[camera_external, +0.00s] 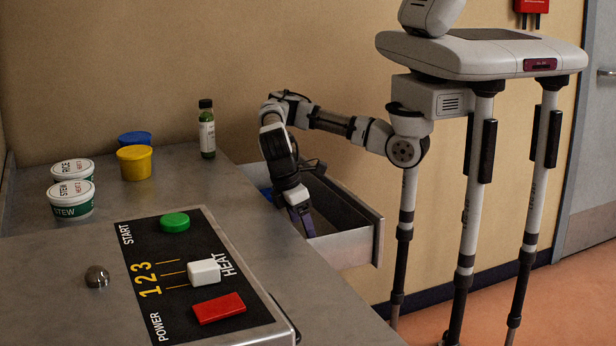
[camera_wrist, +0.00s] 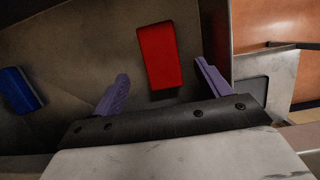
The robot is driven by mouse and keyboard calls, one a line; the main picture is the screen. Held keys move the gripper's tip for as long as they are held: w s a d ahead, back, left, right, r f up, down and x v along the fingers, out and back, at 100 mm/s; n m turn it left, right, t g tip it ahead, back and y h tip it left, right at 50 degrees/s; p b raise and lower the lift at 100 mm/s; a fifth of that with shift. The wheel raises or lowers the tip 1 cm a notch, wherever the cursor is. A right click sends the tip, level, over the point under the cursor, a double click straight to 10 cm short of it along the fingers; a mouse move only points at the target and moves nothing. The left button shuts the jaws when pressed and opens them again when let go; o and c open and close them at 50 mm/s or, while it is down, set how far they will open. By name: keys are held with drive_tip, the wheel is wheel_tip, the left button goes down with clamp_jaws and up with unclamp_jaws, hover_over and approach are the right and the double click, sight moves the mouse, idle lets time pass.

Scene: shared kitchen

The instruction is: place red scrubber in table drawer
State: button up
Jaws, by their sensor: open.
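The red scrubber (camera_wrist: 160,55) shows in the wrist view as a red block inside the open table drawer (camera_external: 345,247), apparently lying on its floor. My gripper (camera_external: 304,226) reaches down into the drawer. In the wrist view its two purple fingers (camera_wrist: 161,72) are spread wide, with the red scrubber between and beyond their tips and a gap on each side. In the external view the scrubber is hidden behind my gripper and the drawer wall.
A blue block (camera_wrist: 19,90) lies left of the scrubber in the drawer. On the counter stand a control panel (camera_external: 150,228) with a red pad (camera_external: 218,308), white tubs (camera_external: 72,200), a yellow tub (camera_external: 134,163), a blue tub (camera_external: 135,137) and a green bottle (camera_external: 207,130).

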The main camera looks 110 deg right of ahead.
drive_tip(key=v, duration=0.7)
drive_tip(key=shift+r, duration=0.3)
